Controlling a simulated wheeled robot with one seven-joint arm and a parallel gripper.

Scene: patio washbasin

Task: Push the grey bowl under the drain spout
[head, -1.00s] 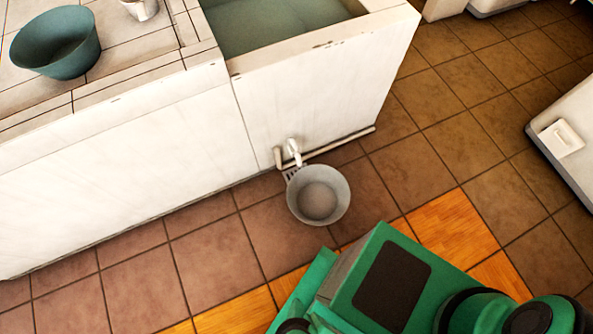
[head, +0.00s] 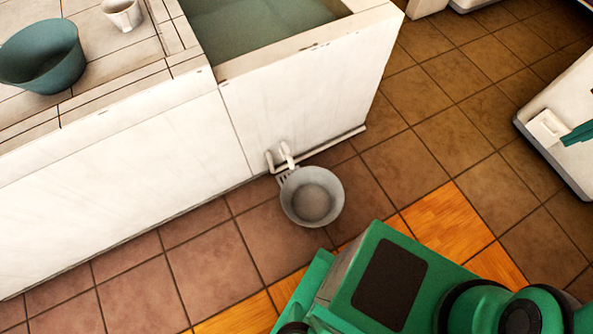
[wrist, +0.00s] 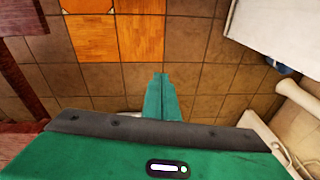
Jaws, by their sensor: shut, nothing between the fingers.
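The grey bowl (head: 328,205) stands upright on the tiled floor in the head view, close to the basin's front wall. The white drain spout (head: 286,153) comes out low on that wall. Its end reaches the bowl's wall-side rim in the picture; the exact overlap is hard to tell. My gripper (wrist: 160,80) shows in the wrist view with its green fingers together and empty over the floor.
A floor grate (head: 284,179) is partly hidden behind the bowl. A pipe (head: 335,143) runs along the wall base. A teal bowl (head: 45,60) and white cup (head: 122,14) stand on the counter. A white unit (head: 565,115) stands at right. Floor right of the bowl is clear.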

